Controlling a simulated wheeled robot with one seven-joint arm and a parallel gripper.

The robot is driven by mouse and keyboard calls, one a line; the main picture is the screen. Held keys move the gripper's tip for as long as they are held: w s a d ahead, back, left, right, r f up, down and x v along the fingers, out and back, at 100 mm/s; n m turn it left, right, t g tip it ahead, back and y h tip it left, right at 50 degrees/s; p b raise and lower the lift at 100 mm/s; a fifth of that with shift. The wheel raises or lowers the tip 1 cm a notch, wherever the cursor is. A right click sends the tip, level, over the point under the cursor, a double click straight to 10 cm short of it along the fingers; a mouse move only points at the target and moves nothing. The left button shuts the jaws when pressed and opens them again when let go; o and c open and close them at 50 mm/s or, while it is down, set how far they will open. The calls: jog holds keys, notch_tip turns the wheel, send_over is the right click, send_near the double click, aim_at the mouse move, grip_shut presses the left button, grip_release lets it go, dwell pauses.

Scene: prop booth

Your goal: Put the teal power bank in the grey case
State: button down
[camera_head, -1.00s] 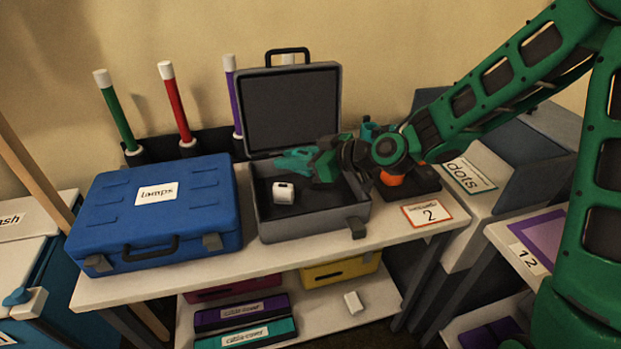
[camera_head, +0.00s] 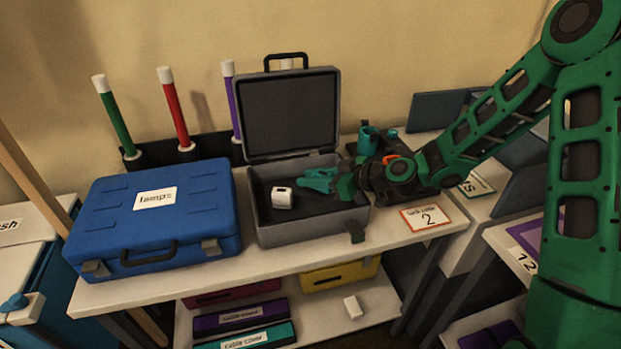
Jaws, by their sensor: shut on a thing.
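The grey case (camera_head: 300,234) stands open on the white table, its lid raised at the back. A white block with a dark mark (camera_head: 283,198) lies inside on the left. My gripper (camera_head: 318,180) reaches in from the right, over the right half of the case, pointing left. It is shut on the teal power bank (camera_head: 315,184), whose outline is hard to separate from the fingers at this size. Whether it touches the case floor I cannot tell. My wrist hides part of the case's right wall.
A closed blue case (camera_head: 155,225) labelled lamps stands close on the left. A dark tray with a teal cup (camera_head: 368,140) and an orange item stands behind my wrist. A card with 2 (camera_head: 428,217) lies front right. The lower shelf holds several boxes.

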jog(key=shift+f, duration=0.55)
jog(key=c, duration=1.5)
grip_release()
jog(key=shift+r, duration=0.6)
jog(key=v, duration=1.2)
